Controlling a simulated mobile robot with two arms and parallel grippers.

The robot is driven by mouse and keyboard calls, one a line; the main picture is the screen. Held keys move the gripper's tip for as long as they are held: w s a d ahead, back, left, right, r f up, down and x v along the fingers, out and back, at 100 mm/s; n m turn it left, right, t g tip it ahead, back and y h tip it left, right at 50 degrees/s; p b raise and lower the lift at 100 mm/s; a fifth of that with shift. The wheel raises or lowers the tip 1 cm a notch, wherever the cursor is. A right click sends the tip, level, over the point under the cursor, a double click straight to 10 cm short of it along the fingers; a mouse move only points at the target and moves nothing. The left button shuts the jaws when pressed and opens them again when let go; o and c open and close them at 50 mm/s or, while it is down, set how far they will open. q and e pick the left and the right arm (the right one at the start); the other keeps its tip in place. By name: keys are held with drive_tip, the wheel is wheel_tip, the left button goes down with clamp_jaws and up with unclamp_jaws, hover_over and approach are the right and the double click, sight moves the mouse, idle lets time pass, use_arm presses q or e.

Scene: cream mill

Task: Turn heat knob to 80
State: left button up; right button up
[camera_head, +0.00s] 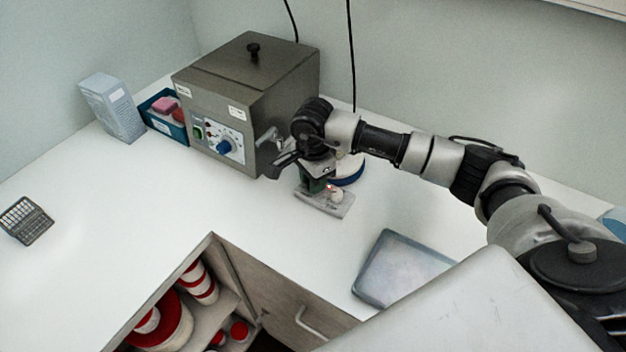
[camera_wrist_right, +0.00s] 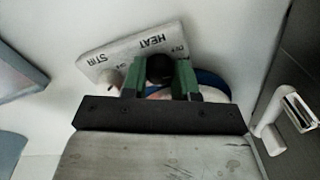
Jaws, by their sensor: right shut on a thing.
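The hotplate's light grey control panel (camera_head: 322,203) stands on the white counter, right of the grey metal box. In the right wrist view the panel (camera_wrist_right: 130,50) shows the printed words HEAT and STIR. The dark heat knob (camera_wrist_right: 160,67) is below HEAT, between the green fingers of my right gripper (camera_wrist_right: 173,82), which is shut on it. The knob's setting cannot be read. The pale stir knob (camera_wrist_right: 110,78) is beside it and also shows in the head view (camera_head: 336,195). My right gripper (camera_head: 314,186) points down at the panel. My left gripper is not in view.
A grey metal box (camera_head: 245,85) with a blue dial (camera_head: 224,147) and a side handle is close left of my gripper. A blue-rimmed round thing (camera_head: 350,171) sits behind the panel. A translucent tray (camera_head: 400,268) lies front right. The left counter is mostly clear.

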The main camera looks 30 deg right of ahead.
idle(0.3)
drive_tip(key=o, duration=0.9)
wheel_tip(320, 180, up, 11)
drive_tip(key=shift+f+b, duration=0.1)
drive_tip(key=shift+b, duration=1.1)
